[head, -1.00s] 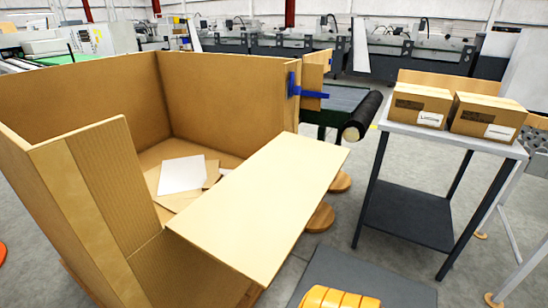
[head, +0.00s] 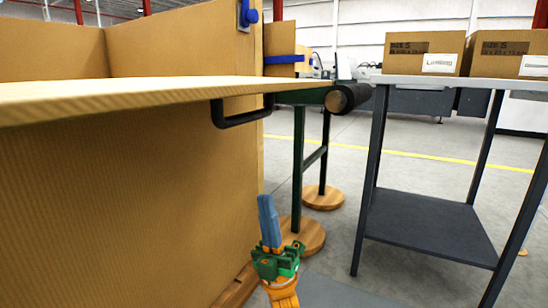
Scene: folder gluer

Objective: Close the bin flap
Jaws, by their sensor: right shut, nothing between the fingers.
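The bin flap (head: 140,92) is a tan panel swung out roughly level from the bin, seen almost edge-on. A black handle (head: 240,120) hangs from its underside near the right end. The large cardboard bin (head: 130,190) fills the left of the view, with its front wall below the flap. A blue latch (head: 249,15) is on the bin's upper right corner. My right gripper (head: 267,200), with blue fingers pointing up, is shut and empty. It shows below the handle, apart from it and from the flap. My left gripper is not in view.
A dark-legged table (head: 420,80) with two cardboard boxes (head: 425,50) stands at the right. A conveyor with a black roller (head: 348,98) and round wooden feet (head: 322,197) is behind the gripper. Grey floor is free between conveyor and table.

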